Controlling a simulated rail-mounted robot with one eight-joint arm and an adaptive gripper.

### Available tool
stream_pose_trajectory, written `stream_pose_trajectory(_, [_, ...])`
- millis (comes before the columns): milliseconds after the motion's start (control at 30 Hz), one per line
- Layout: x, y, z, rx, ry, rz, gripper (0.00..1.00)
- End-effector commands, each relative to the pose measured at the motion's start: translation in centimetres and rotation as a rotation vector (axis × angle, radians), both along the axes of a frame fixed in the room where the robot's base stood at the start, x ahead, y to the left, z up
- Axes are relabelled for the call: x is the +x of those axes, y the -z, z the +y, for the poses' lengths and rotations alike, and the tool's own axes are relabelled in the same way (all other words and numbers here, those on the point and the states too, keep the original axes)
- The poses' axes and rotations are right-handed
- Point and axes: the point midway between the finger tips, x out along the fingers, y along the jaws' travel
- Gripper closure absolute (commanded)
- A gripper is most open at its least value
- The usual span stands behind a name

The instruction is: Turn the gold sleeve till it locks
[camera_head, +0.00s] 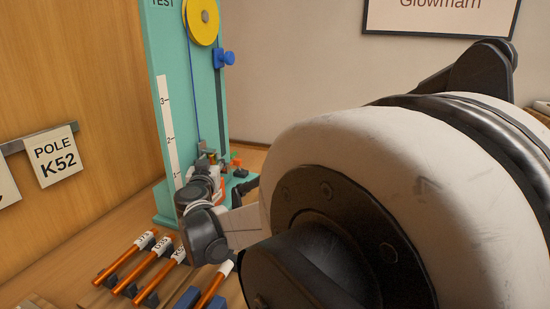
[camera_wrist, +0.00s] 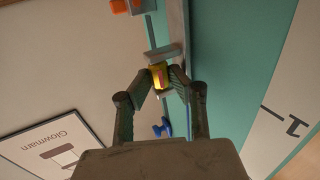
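The gold sleeve (camera_wrist: 158,76) shows yellow with a reddish patch in the upper middle of the wrist view. The two dark fingers of my gripper (camera_wrist: 160,78) close in on it from both sides, and their tips appear to touch it. A grey flat piece (camera_wrist: 164,52) lies just beyond the sleeve. In the head view my gripper (camera_head: 205,172) is at the foot of the teal test stand (camera_head: 168,90). A small gold part (camera_head: 208,154) shows just above it there. My arm hides much of that area.
Several orange poles (camera_head: 128,266) with white labels lie in a rack at the front.

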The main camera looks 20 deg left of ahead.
Motion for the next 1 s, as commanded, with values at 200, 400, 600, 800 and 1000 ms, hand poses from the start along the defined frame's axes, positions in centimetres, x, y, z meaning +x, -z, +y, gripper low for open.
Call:
stream_pose_trajectory(200, [0.0, 0.0, 0.0, 0.0, -0.001, 0.0, 0.62])
stream_pose_trajectory(400, [-0.1, 0.0, 0.1, 0.0, -0.002, 0.0, 0.62])
stream_pose_trajectory(600, [-0.1, 0.0, 0.1, 0.0, -0.002, 0.0, 0.62])
stream_pose_trajectory(800, [-1.3, -0.1, -0.5, 0.0, -0.003, 0.0, 0.62])
stream_pose_trajectory(1000, [-3.8, -0.1, -2.0, 0.0, -0.002, 0.0, 0.62])
